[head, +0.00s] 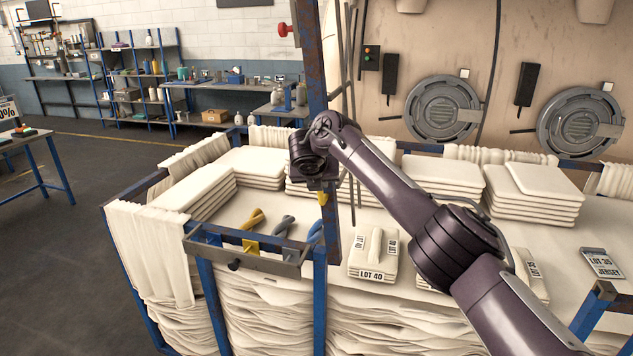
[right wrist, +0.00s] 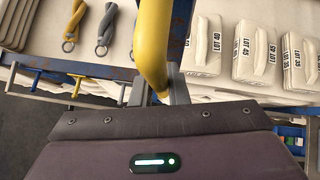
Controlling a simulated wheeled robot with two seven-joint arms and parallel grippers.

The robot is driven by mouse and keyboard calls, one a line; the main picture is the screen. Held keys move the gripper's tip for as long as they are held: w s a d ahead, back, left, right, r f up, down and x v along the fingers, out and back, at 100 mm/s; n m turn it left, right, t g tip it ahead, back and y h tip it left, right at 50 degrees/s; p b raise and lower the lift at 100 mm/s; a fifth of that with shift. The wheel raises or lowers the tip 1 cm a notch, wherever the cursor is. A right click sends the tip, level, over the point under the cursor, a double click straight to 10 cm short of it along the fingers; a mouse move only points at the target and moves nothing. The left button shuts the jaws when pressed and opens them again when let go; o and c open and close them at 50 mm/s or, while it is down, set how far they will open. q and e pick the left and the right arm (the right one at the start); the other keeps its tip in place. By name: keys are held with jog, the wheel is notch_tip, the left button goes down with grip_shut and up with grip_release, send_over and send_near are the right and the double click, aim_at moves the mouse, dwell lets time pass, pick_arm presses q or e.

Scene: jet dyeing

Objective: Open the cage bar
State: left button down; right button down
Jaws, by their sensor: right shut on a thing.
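The cage bar (head: 317,60) is a rusty blue post standing upright at the front of the cage (head: 208,285). Its yellow handle (head: 323,198) shows just below my right gripper (head: 322,190). In the right wrist view the yellow handle (right wrist: 152,45) runs down between the two grey fingers of my right gripper (right wrist: 157,92), which is shut on it. My right arm reaches in from the lower right, and my wrist hides part of the bar. My left gripper is in neither view.
White folded fabric stacks (head: 440,172) fill the cage. A grey rail (head: 245,247) with twisted yellow, grey and blue ropes is at the front. A LOT 40 bundle (head: 374,255) lies right of the bar. Round machine doors (head: 441,110) stand behind; open floor is left.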

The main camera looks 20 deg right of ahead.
jog(key=shift+f, duration=0.2)
jog(key=c, duration=1.4)
grip_release()
jog(key=shift+c, duration=0.2)
jog(key=shift+o, duration=0.2)
jog(key=shift+s+r, duration=0.1)
jog(key=shift+s+a+r+b, duration=0.15)
jog(key=shift+s+r+b, duration=0.1)
jog(key=shift+b, duration=0.15)
jog(key=b+v, duration=0.2)
jog(key=v, duration=0.5)
jog(key=shift+b, duration=0.4)
